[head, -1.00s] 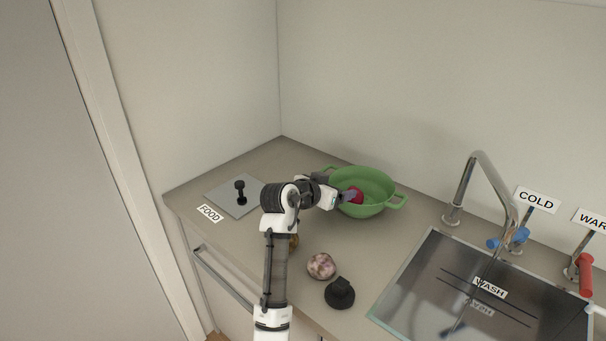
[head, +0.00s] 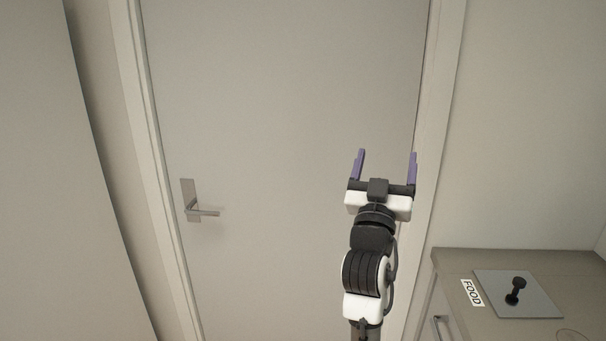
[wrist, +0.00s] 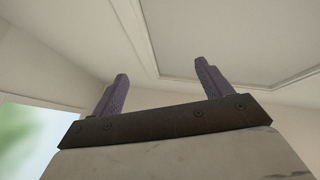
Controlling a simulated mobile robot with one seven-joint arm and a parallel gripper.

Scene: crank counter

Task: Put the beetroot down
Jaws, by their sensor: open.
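My gripper (head: 387,166) is raised in front of a closed door, its two purple fingers wide apart with nothing between them. In the wrist view my gripper (wrist: 160,88) also shows open and empty, with only wall and door frame beyond it. The beetroot is in neither current view. The green pot is also out of view.
A door (head: 285,120) with a lever handle (head: 203,212) fills the middle. The counter (head: 455,262) is at the lower right, with a FOOD label (head: 472,292) and a grey plate (head: 530,300) bearing a black knobbed crank (head: 516,290).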

